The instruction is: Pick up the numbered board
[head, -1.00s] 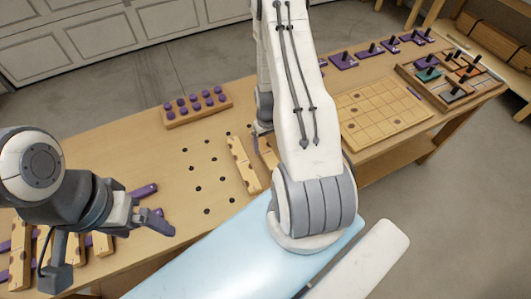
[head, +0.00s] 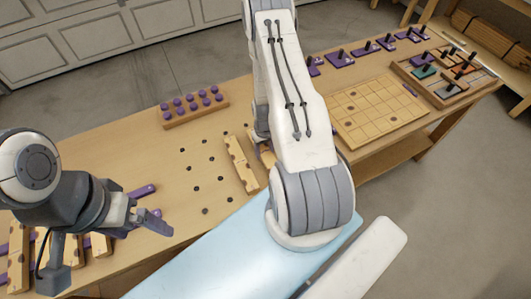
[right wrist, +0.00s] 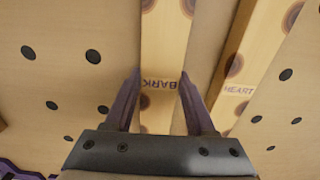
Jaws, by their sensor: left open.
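No numbers are legible on any board in these views. A pale wooden plank marked BARK (right wrist: 160,60) lies between the spread purple fingers of my right gripper (right wrist: 157,105) in the right wrist view. The fingers stand on either side of it with a gap at the left; I cannot tell whether the right finger touches it. A second plank, marked HEART (right wrist: 250,60), lies to the right. In the head view my right arm hides most of that gripper. My left gripper (head: 150,206) is open and empty over the bench's left part.
The bench (head: 110,150) has rows of dark holes. A block with purple pegs (head: 195,107) is at the back. A gridded board (head: 375,112) and a tray of coloured pieces (head: 447,95) are at the right. Dark-spotted planks (head: 18,255) lie at the left front.

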